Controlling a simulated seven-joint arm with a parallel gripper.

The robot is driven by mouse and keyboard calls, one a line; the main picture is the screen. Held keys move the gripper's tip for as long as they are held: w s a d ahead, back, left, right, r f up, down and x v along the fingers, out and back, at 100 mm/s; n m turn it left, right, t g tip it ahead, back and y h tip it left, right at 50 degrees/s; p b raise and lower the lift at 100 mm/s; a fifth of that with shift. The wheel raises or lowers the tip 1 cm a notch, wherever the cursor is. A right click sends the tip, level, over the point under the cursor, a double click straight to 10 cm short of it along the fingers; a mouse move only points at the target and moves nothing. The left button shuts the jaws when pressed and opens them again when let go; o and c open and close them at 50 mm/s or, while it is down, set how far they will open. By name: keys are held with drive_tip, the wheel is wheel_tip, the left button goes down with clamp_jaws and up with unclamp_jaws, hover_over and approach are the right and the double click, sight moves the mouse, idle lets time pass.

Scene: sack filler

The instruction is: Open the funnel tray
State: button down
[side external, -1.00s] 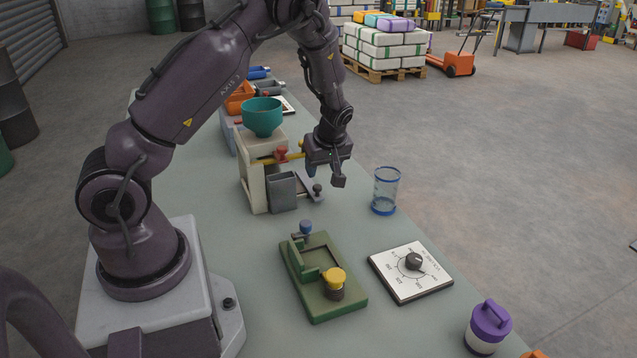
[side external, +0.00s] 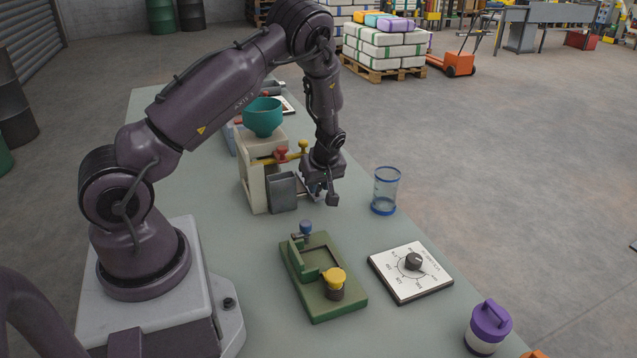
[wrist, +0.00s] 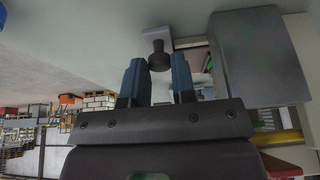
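The sack filler (side external: 254,180) is a pale beige stand with a teal funnel (side external: 262,120) on top. A grey metal box (side external: 283,194) is at its front. The tray with its dark knob is mostly hidden behind my gripper (side external: 322,197) in the side view. In the wrist view, the dark knob (wrist: 160,56) stands on a light grey plate (wrist: 156,36). My gripper (wrist: 159,66) is open, with its blue fingertips on either side of the knob and a visible gap on each side. I cannot tell exact depth between fingertips and knob.
A yellow bar with red knobs (side external: 282,155) is just above the grey box. A clear blue-rimmed cup (side external: 385,191) stands to the right. A green fixture (side external: 318,280), a dial panel (side external: 411,271) and a purple-lidded jar (side external: 488,327) are nearer the camera.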

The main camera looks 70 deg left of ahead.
drive_tip(key=shift+w, duration=3.75)
drive_tip(key=c, duration=0.9)
unclamp_jaws()
drive_tip(key=shift+c, duration=0.2)
drive_tip(key=v, duration=1.3)
